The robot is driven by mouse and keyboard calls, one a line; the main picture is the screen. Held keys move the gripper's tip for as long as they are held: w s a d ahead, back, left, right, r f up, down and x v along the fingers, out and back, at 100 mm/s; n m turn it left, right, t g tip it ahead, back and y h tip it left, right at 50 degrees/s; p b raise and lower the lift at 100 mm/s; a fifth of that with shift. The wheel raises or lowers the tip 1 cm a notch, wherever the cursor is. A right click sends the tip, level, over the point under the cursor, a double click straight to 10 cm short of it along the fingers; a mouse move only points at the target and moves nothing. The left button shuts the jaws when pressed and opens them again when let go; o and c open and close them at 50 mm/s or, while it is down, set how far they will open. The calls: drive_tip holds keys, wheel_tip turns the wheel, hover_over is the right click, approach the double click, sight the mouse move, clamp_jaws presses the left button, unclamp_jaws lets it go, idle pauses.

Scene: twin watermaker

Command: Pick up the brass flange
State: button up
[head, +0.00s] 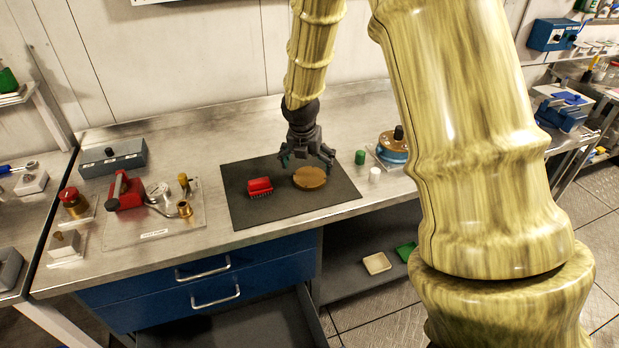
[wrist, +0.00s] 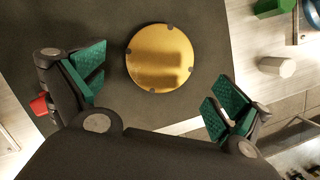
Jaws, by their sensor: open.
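The brass flange (head: 310,178) is a flat round golden disc lying on the dark mat (head: 340,193) on the steel bench. In the wrist view the brass flange (wrist: 160,57) shows small dark notches along its rim. My gripper (head: 307,160) is above the flange, at its back side in the head view. In the wrist view my gripper (wrist: 155,95) has its green-padded fingers spread wide, with the flange ahead of and between them. The fingers appear apart from the flange, and nothing is held.
A red brush-like block (head: 260,187) lies on the mat left of the flange. A green cylinder (head: 360,157) and a white cylinder (head: 375,174) stand to the right. A plate with a red-handled assembly (head: 125,193) is at left. A blue-based round device (head: 393,148) stands farther right.

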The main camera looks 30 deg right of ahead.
sight(309, 176)
drive_tip(key=shift+s+f, duration=0.15)
drive_tip(key=shift+p+x, duration=0.85)
drive_tip(key=shift+x, duration=1.65)
drive_tip(key=c, duration=1.9)
